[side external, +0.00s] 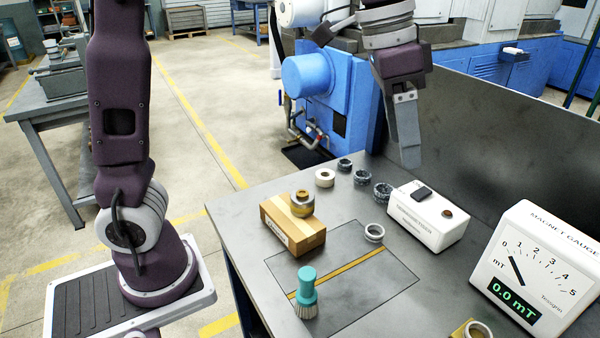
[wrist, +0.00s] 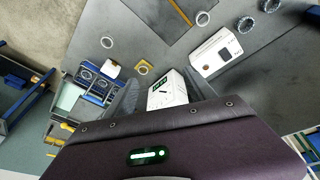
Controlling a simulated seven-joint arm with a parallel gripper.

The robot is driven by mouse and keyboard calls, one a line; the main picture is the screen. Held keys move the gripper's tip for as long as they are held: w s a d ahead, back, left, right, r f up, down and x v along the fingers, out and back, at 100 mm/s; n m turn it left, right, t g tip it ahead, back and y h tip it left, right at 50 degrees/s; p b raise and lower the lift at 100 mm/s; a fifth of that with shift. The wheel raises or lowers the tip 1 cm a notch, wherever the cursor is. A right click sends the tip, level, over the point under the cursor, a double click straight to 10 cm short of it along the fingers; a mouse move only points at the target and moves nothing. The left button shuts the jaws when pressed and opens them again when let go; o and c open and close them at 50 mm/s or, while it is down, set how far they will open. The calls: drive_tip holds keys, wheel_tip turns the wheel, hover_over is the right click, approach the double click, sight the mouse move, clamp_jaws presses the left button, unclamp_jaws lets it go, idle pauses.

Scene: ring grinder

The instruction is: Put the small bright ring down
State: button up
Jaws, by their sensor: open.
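A small bright silver ring (side external: 374,233) lies flat on the grey bench at the far right edge of the marked plate (side external: 345,290), near the end of its yellow stripe. A light ring (wrist: 203,18) near the plate in the wrist view looks like the same one. My gripper (side external: 408,160) points down above the back of the bench, behind the white box with a black pad (side external: 428,222). It is open, with nothing visible between its fingers, and apart from the ring. In the wrist view the fingers show only partly, above the purple housing.
Several rings (side external: 382,193) stand along the back. A teal brush (side external: 306,292) stands on the plate. The magnet gauge (side external: 530,265) reads 0.0 mT. A ring on a yellow block (side external: 475,330) is cut off in front.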

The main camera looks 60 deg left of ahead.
drive_tip(key=s+a+f+n+t+y, duration=0.1)
drive_tip(key=s+a+f+n, duration=0.1)
drive_tip(key=s, duration=0.8)
drive_tip(key=s+a+f+n+t+y, duration=0.1)
drive_tip(key=s+a+f+n+t, duration=0.1)
drive_tip(key=s+a, duration=0.4)
drive_tip(key=s+f+n, duration=0.1)
drive_tip(key=s+n, duration=0.1)
drive_tip(key=s, duration=0.3)
drive_tip(key=shift+s+a+n, duration=0.15)
drive_tip(key=shift+a+n, duration=0.15)
drive_tip(key=shift+n, duration=0.1)
